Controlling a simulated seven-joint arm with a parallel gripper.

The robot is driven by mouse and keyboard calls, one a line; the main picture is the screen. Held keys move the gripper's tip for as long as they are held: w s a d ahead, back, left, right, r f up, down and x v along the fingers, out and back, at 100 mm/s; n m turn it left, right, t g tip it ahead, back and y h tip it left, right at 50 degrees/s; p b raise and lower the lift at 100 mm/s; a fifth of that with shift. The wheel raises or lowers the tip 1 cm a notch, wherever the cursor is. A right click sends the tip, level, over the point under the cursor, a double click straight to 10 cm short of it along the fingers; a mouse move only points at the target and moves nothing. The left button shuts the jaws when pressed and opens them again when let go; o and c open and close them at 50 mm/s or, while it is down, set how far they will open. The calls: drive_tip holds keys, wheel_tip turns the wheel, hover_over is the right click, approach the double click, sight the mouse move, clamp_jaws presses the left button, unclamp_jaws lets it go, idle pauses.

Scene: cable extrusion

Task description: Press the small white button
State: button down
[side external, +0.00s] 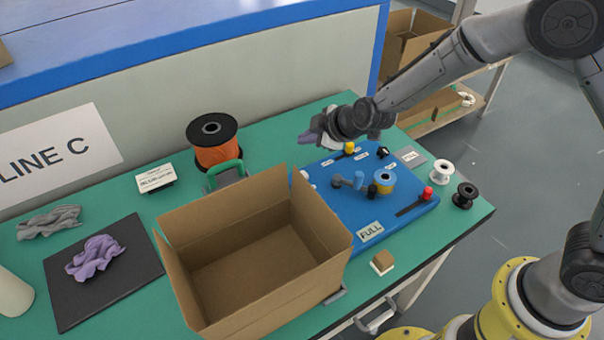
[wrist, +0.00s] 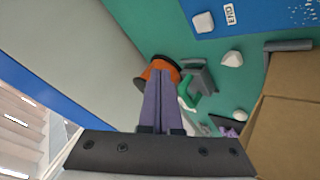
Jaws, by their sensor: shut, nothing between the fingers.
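In the wrist view a small white block (wrist: 204,22) sits on the blue board's corner beside a small label. A second white piece (wrist: 231,57) lies just off the board on the green table. I cannot tell which is the button. In the side view a small white piece (side external: 305,175) shows at the board's left edge, partly hidden by the box flap. My gripper (side external: 307,138) is above the far left of the blue board (side external: 330,205), its purple fingers together and empty. They also show in the wrist view (wrist: 158,74), apart from the white pieces in the picture.
An open cardboard box (side external: 250,250) stands against the board's left side, flaps raised. An orange spool (side external: 215,142) and a green-handled tool (side external: 226,174) stand left of my gripper. A white spool (side external: 441,172) is at right.

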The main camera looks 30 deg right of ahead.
sight(306, 177)
drive_tip(key=shift+f, duration=4.35)
drive_tip(key=shift+f, duration=0.1)
drive_tip(key=shift+f, duration=0.35)
drive_tip(key=shift+f, duration=0.55)
drive_tip(key=shift+r, duration=0.95)
drive_tip(key=shift+r, duration=2.5)
